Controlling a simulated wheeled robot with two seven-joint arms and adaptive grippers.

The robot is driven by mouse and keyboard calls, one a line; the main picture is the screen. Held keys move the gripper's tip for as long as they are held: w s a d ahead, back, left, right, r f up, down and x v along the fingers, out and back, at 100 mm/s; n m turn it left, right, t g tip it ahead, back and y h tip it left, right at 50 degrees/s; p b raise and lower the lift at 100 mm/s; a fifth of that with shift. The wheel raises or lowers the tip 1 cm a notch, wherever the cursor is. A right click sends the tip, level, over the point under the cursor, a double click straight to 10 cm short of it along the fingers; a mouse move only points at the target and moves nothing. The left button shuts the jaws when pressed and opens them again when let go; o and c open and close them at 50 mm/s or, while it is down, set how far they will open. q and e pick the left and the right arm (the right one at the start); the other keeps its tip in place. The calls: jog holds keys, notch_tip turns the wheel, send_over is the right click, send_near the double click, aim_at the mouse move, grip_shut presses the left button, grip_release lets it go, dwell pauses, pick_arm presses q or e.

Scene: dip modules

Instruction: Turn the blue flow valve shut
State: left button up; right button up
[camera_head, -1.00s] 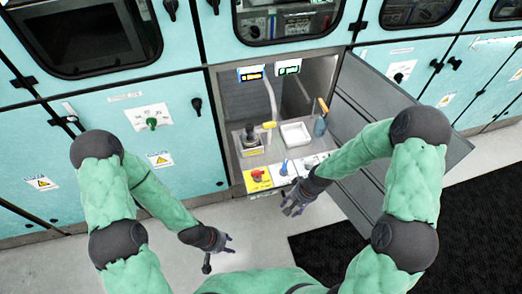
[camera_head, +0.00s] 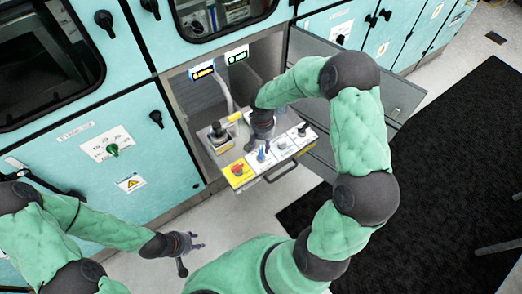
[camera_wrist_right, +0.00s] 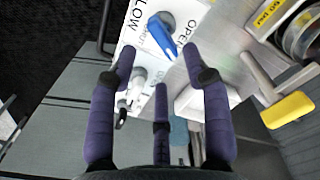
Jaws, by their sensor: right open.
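The blue flow valve (camera_head: 261,155) is a small blue lever on a white plate at the front of the pulled-out panel. In the right wrist view the blue lever (camera_wrist_right: 163,45) lies just ahead of the fingertips, beside printed "OPEN" and "FLOW" lettering. My right gripper (camera_wrist_right: 160,72) is open and empty, its three fingers spread, apart from the lever. In the head view my right gripper (camera_head: 262,130) is over the panel, just behind the blue valve. My left gripper (camera_head: 192,252) is low at the left front, above the floor, fingers spread and empty.
A red knob (camera_head: 240,169) on a yellow plate is left of the valve; a white valve (camera_head: 302,130) is to its right. A black-topped device (camera_head: 217,131) stands behind. A handle (camera_head: 283,172) projects at the panel front. An open grey door (camera_head: 398,95) stands at right.

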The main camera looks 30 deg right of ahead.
aim_at(261, 155)
jog(key=shift+f+b, duration=0.55)
jog(key=shift+f, duration=2.05)
grip_shut()
